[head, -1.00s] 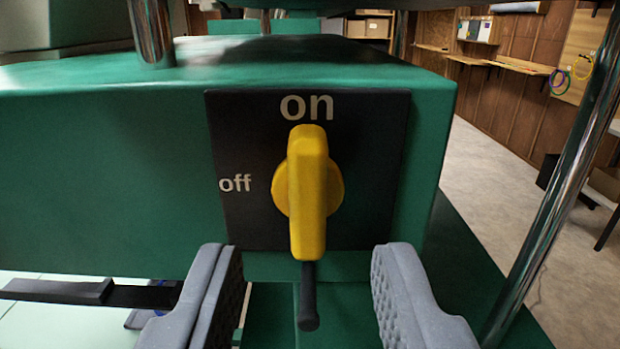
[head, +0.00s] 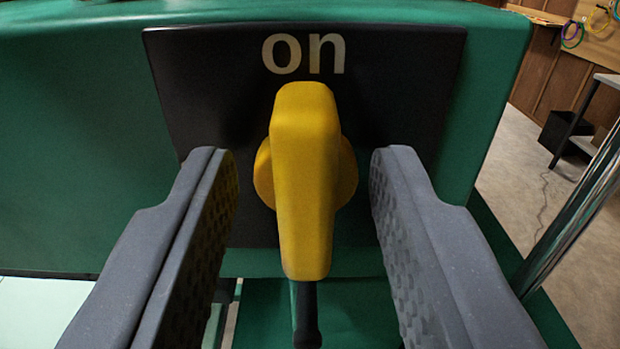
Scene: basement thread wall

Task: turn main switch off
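The main switch is a yellow knob (head: 305,180) on a black plate (head: 400,75) fixed to a green machine housing. The knob's handle stands upright, its top under the white word "on" (head: 303,54). My gripper (head: 300,170) is open, one grey finger on each side of the knob. Gaps show between both fingers and the knob, so they do not appear to touch it. The "off" label is not visible; the left finger covers that part of the plate.
A dark rod (head: 306,315) sticks out below the knob. A chrome post (head: 575,215) stands at the right. Behind it are a concrete floor (head: 510,150), a dark box (head: 568,138) and a wood-panelled wall with coloured rings.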

